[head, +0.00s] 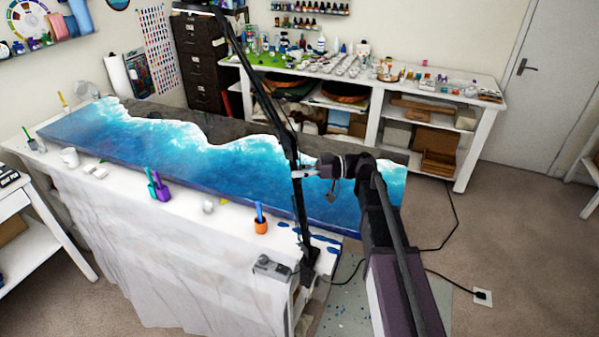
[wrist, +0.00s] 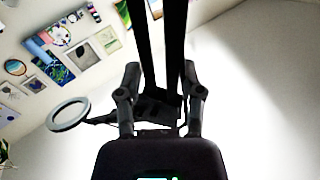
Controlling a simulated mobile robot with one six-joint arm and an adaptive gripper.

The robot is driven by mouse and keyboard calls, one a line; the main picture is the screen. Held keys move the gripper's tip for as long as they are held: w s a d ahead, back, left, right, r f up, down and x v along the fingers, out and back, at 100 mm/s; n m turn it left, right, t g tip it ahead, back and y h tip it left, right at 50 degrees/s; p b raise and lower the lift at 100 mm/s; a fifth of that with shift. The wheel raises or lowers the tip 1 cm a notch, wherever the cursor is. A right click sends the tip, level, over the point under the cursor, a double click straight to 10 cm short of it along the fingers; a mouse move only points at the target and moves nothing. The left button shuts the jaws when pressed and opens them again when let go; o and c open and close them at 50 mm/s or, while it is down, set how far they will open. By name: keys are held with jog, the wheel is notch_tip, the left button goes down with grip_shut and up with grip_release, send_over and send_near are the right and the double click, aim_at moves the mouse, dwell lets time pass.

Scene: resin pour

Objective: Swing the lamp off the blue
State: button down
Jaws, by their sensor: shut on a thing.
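The lamp (head: 262,95) is a black jointed boom rising from a base (head: 308,258) at the table's near right corner. Its arm slants up and left across the blue resin panel (head: 255,160), and its upper end reaches the top edge of the head view. My gripper (head: 306,174) is at the lamp's lower arm, above the right part of the blue. In the wrist view my gripper (wrist: 161,100) is shut on the lamp, whose dark twin bars (wrist: 148,60) run up between the fingers. A pale ring (wrist: 68,113) shows left of the fingers; its link to the lamp is unclear.
An orange cup (head: 261,226), a purple cup (head: 163,192) and other small items stand along the table's near edge. A white shelf (head: 372,125) crowded with bottles stands behind. A cable (head: 455,215) runs over the floor, which is open at right.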

jog(key=shift+w+r, duration=0.1)
dwell(0.7)
jog(key=shift+c, duration=1)
grip_release()
jog(key=shift+d, duration=0.1)
jog(key=w+d, duration=0.1)
jog(key=d, duration=1)
jog(key=shift+w+d, duration=0.4)
jog(key=shift+c, duration=0.3)
